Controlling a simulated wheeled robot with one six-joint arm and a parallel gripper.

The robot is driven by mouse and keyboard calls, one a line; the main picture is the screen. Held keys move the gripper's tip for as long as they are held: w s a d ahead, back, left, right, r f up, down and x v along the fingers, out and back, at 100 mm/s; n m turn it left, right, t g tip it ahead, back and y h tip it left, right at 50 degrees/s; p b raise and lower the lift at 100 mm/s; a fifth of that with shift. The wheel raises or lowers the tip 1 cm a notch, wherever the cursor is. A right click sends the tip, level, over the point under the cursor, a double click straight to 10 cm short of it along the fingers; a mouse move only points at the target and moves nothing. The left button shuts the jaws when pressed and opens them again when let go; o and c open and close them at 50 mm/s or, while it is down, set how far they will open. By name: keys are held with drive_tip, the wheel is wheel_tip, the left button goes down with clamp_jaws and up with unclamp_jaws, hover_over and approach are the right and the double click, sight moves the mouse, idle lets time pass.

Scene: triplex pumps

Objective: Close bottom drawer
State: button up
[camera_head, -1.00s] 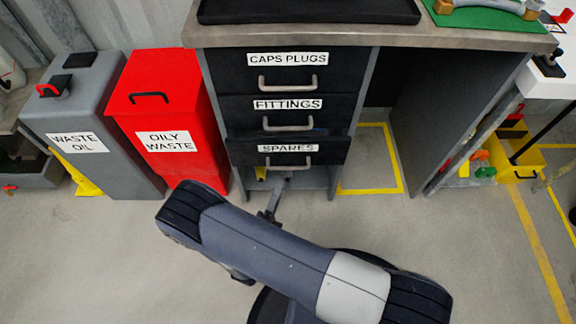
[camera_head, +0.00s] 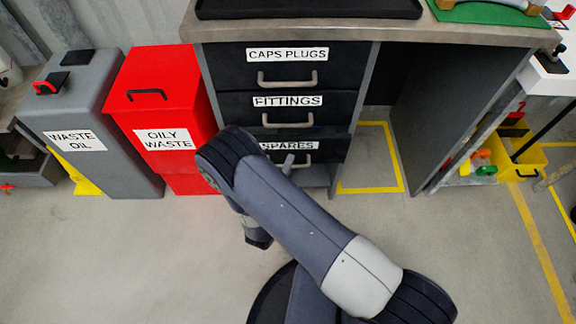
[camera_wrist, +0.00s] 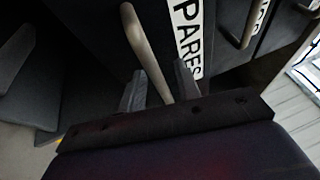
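The bottom drawer (camera_head: 335,150), labelled SPARES, is the lowest of three black drawers in the bench cabinet. In the wrist view, the grey bar handle (camera_wrist: 146,48) of the SPARES drawer runs down between the two fingers of my gripper (camera_wrist: 160,88). The fingers stand apart, with gaps seen beside the bar.
The FITTINGS drawer (camera_head: 335,105) and CAPS PLUGS drawer (camera_head: 340,65) above look shut. A red oily waste bin (camera_head: 175,90) and a grey waste oil bin (camera_head: 105,105) stand to the left. Open floor lies in front.

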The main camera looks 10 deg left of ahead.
sight(287, 154)
drive_tip(key=shift+c, duration=0.5)
clamp_jaws()
drive_tip(key=w, duration=0.2)
drive_tip(key=w+a+b, duration=0.1)
drive_tip(key=w, duration=0.1)
drive_tip(key=shift+w+f, duration=0.1)
drive_tip(key=shift+a, duration=0.1)
drive_tip(key=shift+o, duration=0.5)
unclamp_jaws()
drive_tip(key=shift+w, duration=0.1)
